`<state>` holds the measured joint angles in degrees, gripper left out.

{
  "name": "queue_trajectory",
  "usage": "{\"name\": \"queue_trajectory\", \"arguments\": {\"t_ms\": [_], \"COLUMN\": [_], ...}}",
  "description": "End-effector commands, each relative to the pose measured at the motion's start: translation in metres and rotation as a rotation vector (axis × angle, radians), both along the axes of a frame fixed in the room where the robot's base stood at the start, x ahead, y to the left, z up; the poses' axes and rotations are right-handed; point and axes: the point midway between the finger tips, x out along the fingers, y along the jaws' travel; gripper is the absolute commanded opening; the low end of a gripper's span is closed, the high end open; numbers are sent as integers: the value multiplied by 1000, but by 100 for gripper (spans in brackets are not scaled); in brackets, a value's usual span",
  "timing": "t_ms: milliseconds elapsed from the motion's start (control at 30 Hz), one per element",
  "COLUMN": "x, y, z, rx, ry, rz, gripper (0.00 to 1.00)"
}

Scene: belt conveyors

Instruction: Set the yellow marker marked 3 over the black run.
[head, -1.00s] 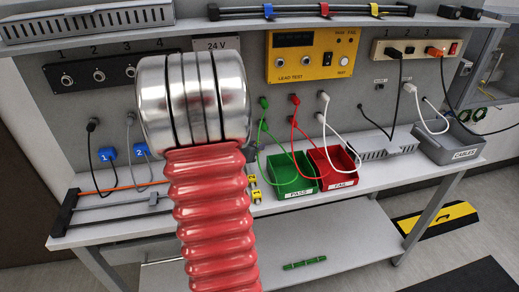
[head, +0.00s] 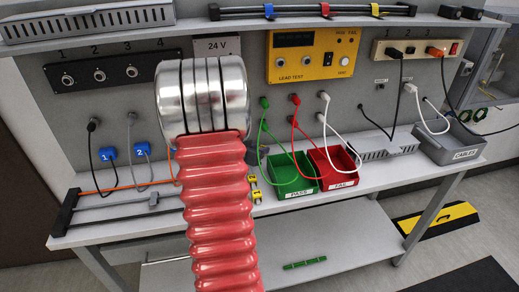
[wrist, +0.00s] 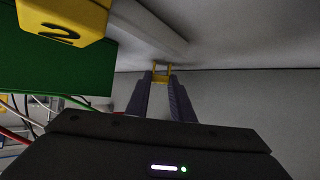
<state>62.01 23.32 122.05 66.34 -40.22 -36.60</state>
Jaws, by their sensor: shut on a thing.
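In the wrist view my gripper (wrist: 161,76) is shut on a small yellow marker (wrist: 161,72) between its fingertips. Its number cannot be read. Another yellow marker, printed 2 (wrist: 67,18), is close at the upper left, beside a green wall. In the head view my gripper is hidden behind my red ribbed arm. Two small yellow markers (head: 254,188) lie just right of the arm, by the green bin. A rack (head: 64,214) at the bench's left holds an orange run and dark runs; a dark one (head: 112,205), perhaps the black run, passes behind my arm.
A green PASS bin (head: 292,190) and red FAIL bin (head: 338,178) stand right of my arm, with test leads hanging into them. Blue markers 1 (head: 108,153) and 2 (head: 142,150) sit on hanging cables at the left. A grey CABLES bin (head: 462,153) stands far right.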

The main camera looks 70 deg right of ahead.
Motion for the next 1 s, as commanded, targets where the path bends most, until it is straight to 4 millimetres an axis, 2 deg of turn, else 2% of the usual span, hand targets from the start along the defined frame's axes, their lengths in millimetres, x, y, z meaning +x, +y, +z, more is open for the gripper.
{"name": "queue_trajectory", "arguments": {"t_ms": [300,333,567,1000], "x": [0,0,0,1], "y": [0,0,0,4], "z": [-2,-2,-1,4], "rx": [0,0,0,-2], "ry": [-1,-1,-1,-1], "rz": [0,0,0,0], "gripper": [0,22,38,40]}}
